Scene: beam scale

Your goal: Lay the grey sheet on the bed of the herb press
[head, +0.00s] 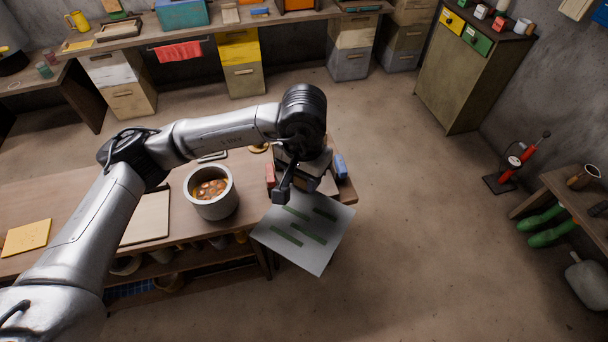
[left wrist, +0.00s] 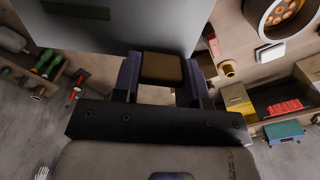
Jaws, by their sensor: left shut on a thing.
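The grey sheet (head: 318,249), with several dark green strips on it, hangs in the air past the front right corner of the wooden bench. It fills the top of the left wrist view (left wrist: 150,25). My left gripper (head: 284,189) is shut at the sheet's near-bench edge; a brown block-like piece (left wrist: 162,67) shows between its fingers in the left wrist view. A device with a red part (head: 270,175) and a blue part (head: 341,167) stands at the bench's right end, mostly hidden by my arm; I cannot tell whether it is the herb press. My right gripper is not seen.
A grey pot (head: 212,204) with round brown pieces stands on the bench left of the gripper. A pale board (head: 147,220) and a yellow sheet (head: 26,237) lie farther left. A side table (head: 565,190) stands at right. The floor (head: 420,230) between is clear.

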